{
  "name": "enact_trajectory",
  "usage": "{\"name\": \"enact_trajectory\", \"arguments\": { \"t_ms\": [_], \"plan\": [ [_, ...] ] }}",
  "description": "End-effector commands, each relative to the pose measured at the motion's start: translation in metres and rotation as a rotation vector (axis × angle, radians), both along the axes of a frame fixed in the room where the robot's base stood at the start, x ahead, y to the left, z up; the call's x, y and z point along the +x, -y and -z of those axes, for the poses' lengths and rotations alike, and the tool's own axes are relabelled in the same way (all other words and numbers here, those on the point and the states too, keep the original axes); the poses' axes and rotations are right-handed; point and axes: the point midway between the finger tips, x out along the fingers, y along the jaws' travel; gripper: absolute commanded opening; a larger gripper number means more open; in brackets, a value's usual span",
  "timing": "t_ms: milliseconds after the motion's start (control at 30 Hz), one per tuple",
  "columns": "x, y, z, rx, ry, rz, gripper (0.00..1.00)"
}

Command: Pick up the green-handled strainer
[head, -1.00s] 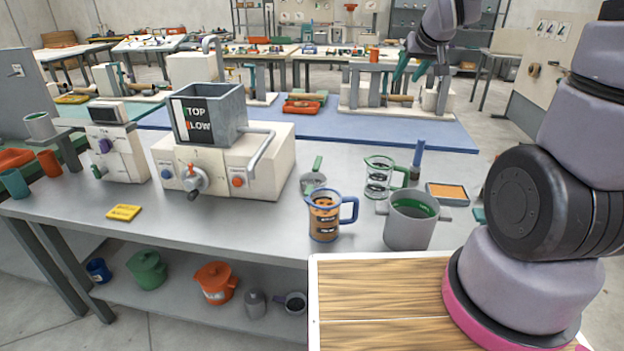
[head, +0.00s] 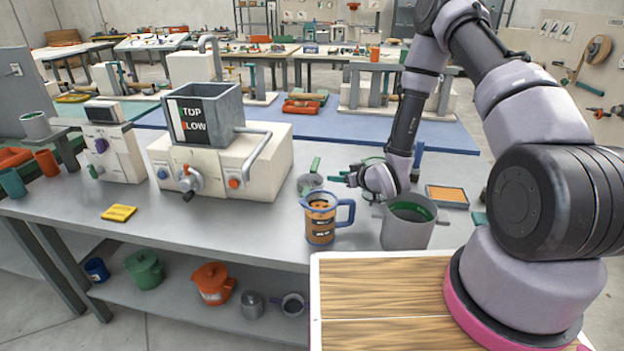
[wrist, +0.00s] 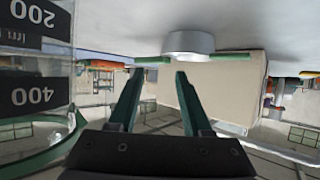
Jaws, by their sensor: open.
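The strainer (head: 309,183) is a small grey cup with a green handle (head: 315,165), standing on the grey worktable behind the blue-handled jug. My gripper (head: 346,180) is just to its right, low over the table and apart from it. In the wrist view, which is upside down, what looks like the strainer (wrist: 188,43) is a pale round body beyond my fingertips. My two green fingers (wrist: 158,74) are spread, with nothing between them.
A clear measuring jug (wrist: 35,75) stands close beside my gripper, mostly hidden by my arm in the head view. The blue-handled jug (head: 320,220) and a grey pot (head: 404,233) stand in front. The white machine (head: 225,170) is to the left.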

Motion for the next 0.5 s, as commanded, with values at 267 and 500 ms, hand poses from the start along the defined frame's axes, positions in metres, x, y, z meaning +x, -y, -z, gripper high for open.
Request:
{"name": "enact_trajectory", "arguments": {
  "t_ms": [267,500],
  "plan": [
    [0.028,-0.023,0.019,0.003,0.006,-0.007,0.49],
    [0.042,-0.034,0.027,0.003,0.005,-0.006,0.49]
  ]
}}
